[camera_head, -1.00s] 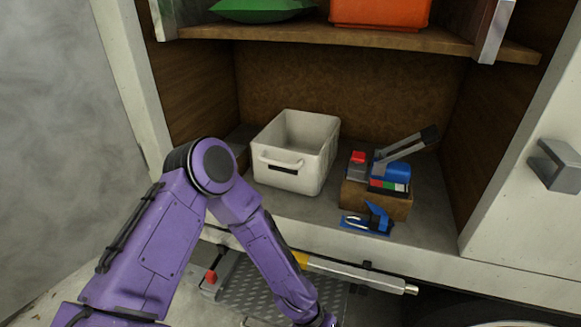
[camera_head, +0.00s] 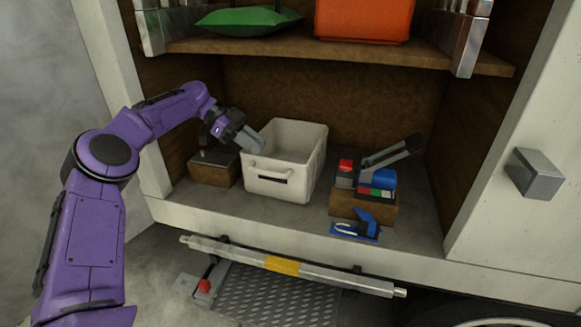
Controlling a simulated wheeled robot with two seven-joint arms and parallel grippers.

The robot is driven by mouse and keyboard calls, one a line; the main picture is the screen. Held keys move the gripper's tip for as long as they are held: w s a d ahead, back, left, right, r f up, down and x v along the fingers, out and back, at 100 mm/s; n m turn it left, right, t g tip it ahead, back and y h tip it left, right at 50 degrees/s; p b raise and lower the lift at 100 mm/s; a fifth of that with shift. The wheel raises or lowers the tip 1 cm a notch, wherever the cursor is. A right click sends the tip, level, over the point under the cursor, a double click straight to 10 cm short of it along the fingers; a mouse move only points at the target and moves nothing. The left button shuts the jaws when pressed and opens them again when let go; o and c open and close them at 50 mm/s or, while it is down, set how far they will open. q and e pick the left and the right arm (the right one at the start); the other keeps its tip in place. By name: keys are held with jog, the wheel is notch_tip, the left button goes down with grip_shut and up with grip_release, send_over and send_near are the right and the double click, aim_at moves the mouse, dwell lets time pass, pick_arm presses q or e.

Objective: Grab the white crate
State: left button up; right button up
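The white crate (camera_head: 281,187) stands upright on the floor of the truck's lower compartment, left of its middle. It has a handle on its front face. My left gripper (camera_head: 249,141) reaches in from the left, with its grey fingers at the crate's left rim, near the front left corner. I cannot tell whether the fingers touch the rim or how far apart they are. The bottom of the crate's inside is hidden. My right gripper is not in view.
A brown box (camera_head: 213,170) sits left of the crate. Right of it, a cardboard box (camera_head: 362,206) holds tools, with a blue tool (camera_head: 356,226) in front. The shelf above (camera_head: 340,54) carries a green bag (camera_head: 248,19) and an orange container (camera_head: 364,19).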

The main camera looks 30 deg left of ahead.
aim_at(275, 160)
pick_arm(q)
jog(key=p+x, duration=0.1)
jog(key=x, duration=0.6)
jog(key=shift+d+f, duration=0.15)
jog(key=shift+f, duration=0.2)
grip_shut()
jog(key=shift+r, duration=0.1)
dwell(0.8)
